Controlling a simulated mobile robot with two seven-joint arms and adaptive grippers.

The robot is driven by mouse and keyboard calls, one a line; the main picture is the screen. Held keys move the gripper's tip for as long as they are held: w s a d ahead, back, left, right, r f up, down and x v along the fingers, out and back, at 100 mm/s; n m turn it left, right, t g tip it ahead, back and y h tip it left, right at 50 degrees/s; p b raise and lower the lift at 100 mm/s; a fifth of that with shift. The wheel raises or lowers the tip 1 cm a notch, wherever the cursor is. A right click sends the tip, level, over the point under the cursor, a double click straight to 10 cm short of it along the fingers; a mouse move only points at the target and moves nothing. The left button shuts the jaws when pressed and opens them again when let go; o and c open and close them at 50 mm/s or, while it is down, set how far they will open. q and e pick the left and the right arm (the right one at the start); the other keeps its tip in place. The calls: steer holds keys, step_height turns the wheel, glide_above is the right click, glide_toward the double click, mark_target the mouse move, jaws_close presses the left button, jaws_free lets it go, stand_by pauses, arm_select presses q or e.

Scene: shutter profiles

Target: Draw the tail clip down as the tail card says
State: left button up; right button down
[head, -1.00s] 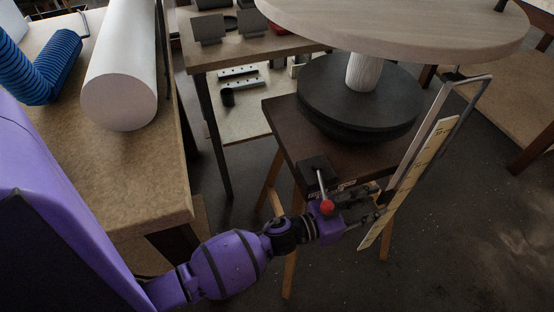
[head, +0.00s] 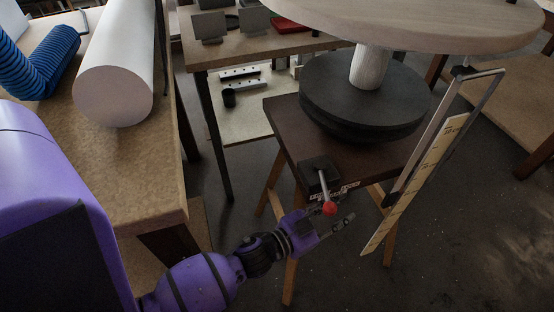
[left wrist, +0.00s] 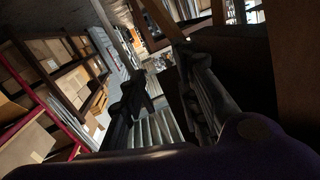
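A pale, marked strip (head: 425,180) hangs at a slant beside a metal bar on the right of the head view. A small dark piece, perhaps the tail clip (head: 390,199), sits against its left edge. A small white label (head: 348,188), perhaps the tail card, is on the stool's front edge; its text is too small to read. My left gripper (head: 337,222) is open and empty, left of the strip and apart from it, close by the red knob. Its spread fingers (left wrist: 172,100) also show in the left wrist view. My right gripper is not in view.
A lever with a red knob (head: 330,208) sticks out from a black block (head: 319,172) on the brown stool (head: 285,125). A black turntable (head: 365,95) carries a pale round top (head: 410,22). A white cylinder (head: 115,80) lies on the left bench. Floor right of the strip is clear.

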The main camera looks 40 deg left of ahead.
arm_select(q)
steer(key=s+a+f+n+g+y+p, duration=0.1)
steer(key=s+a+f+g+y, duration=0.1)
steer(key=s, duration=0.6)
steer(key=s+a+f+n+g+y, duration=0.2)
steer(key=s+a+f+y, duration=0.1)
steer(key=s+f, duration=0.4)
steer(key=shift+s+a+g+p, duration=0.35)
steer(key=shift+s+a, duration=0.35)
steer(key=shift+s, duration=0.55)
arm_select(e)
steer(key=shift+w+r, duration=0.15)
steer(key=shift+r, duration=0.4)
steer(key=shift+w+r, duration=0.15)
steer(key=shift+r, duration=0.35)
